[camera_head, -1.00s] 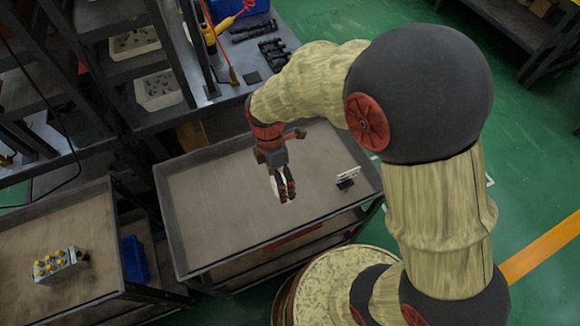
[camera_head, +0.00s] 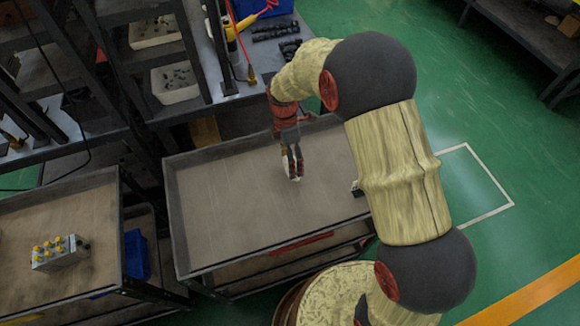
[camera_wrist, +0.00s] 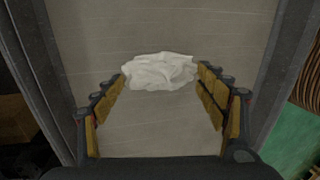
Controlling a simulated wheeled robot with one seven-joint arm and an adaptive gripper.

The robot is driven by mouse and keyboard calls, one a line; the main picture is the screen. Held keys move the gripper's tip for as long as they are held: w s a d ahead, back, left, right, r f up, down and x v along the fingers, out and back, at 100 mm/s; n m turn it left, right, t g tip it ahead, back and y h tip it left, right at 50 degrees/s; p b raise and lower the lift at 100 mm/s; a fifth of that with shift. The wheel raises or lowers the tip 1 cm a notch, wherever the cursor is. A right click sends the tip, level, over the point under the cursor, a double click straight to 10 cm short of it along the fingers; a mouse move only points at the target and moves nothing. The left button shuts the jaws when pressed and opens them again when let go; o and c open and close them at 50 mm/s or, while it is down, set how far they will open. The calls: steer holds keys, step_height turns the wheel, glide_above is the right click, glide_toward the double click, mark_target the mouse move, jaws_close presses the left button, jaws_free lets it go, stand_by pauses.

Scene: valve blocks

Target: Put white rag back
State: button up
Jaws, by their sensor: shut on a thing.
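The white rag (camera_wrist: 160,70) is a crumpled bundle between the fingertips of my gripper (camera_wrist: 160,85) in the wrist view. My gripper is shut on it, with a finger at each side of the cloth. In the head view my gripper (camera_head: 292,172) points down over the cart's tray (camera_head: 225,215), and a bit of the white rag (camera_head: 296,178) shows at its tips. I cannot tell whether the rag touches the tray surface.
A second cart (camera_head: 75,285) on the left holds a valve block with yellow caps (camera_head: 60,253). A blue bin (camera_head: 136,256) sits beside it. A workbench (camera_head: 225,85) with tools and white trays (camera_head: 175,82) stands behind. Most of the middle tray is bare.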

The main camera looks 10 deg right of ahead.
steer(key=shift+w+f+b, duration=0.15)
steer(key=shift+f+b, duration=0.1)
steer(key=shift+f, duration=0.65)
steer(key=shift+w+f+b, duration=0.1)
steer(key=shift+f+b, duration=0.15)
steer(key=shift+f, duration=0.65)
steer(key=shift+f, duration=0.1)
steer(key=o, duration=0.9)
steer(key=shift+o, duration=0.6)
